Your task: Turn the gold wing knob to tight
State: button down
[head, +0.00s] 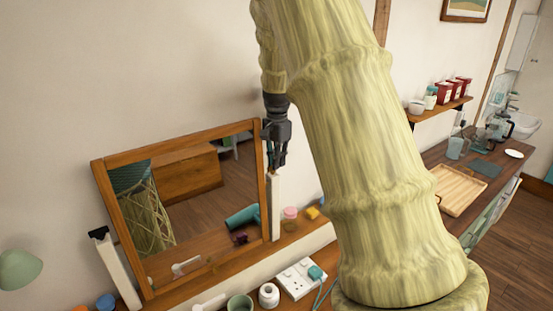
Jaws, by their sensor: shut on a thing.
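My gripper (278,157) points down at the upper end of the white right post (274,205) of a wood-framed tilting mirror (187,208). Its dark fingers are shut at the post's top, beside the mirror's right frame edge. The gold wing knob itself cannot be made out; the fingers cover the place where they grip. The mirror leans, and its left white post (115,265) carries a black piece (98,233) on top. How far the knob is turned cannot be seen.
A pink-lidded jar (290,213) and a yellow item (312,213) stand near the right post. A white socket block (297,278), a white roll (268,295) and a green cup (240,305) are in front. My large arm link blocks the middle right.

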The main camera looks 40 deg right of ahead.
jog(key=shift+s+f, duration=0.1)
jog(key=shift+f, duration=0.05)
dwell(0.3)
jog(key=c, duration=1.6)
grip_release()
jog(key=shift+d, duration=0.1)
notch_tip(320, 180, up, 12)
